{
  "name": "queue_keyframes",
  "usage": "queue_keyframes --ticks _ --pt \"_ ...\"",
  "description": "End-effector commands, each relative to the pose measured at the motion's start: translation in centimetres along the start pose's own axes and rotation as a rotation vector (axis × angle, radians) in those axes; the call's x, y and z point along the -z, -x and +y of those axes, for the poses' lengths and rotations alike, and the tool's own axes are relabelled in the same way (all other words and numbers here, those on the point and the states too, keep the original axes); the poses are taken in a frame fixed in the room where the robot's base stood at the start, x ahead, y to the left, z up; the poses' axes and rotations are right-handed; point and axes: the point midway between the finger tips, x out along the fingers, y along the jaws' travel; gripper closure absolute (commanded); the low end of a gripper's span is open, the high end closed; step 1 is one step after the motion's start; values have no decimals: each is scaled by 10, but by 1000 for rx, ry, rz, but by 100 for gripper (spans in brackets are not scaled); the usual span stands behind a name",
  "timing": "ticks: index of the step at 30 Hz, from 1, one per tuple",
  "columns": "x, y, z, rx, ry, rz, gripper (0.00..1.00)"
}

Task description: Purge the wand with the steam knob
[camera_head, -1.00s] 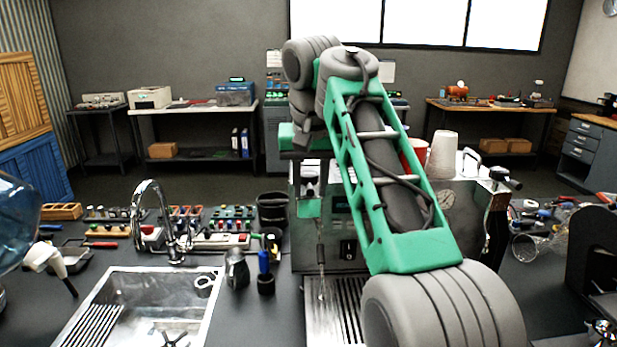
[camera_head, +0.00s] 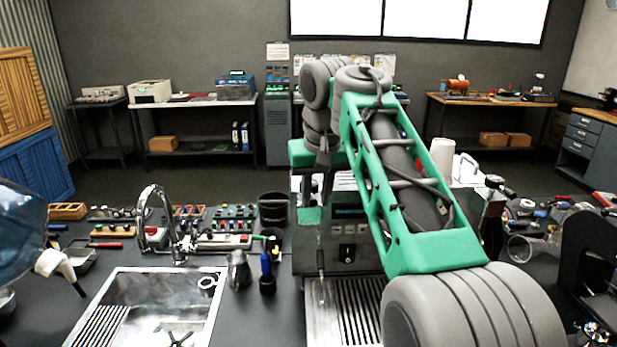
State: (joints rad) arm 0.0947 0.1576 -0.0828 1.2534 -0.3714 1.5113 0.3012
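The espresso machine (camera_head: 368,258) stands on the dark counter, partly covered by my green and grey arm. Its steam wand (camera_head: 321,262) is a thin upright metal rod at the left front, with its lower end over the drip tray (camera_head: 350,312). My gripper (camera_head: 318,203) is at the machine's upper left front, above the wand. Its fingertips are small and overlap the machine, so I cannot tell whether they are open, shut or touching anything. I cannot make out the steam knob; the gripper and arm cover that area.
A steel sink (camera_head: 128,292) with a tall faucet (camera_head: 168,225) is at the left. A metal pitcher (camera_head: 238,270) and a dark bin (camera_head: 273,209) stand left of the machine. Tools crowd the right.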

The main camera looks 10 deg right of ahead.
Motion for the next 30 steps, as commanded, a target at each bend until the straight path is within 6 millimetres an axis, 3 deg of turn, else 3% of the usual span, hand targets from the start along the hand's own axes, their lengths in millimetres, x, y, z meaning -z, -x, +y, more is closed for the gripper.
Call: queue_keyframes --ticks 3,30 --pt "2 8 3 9 28 2 76" --pt "4 -1 24 97 313 2 76"
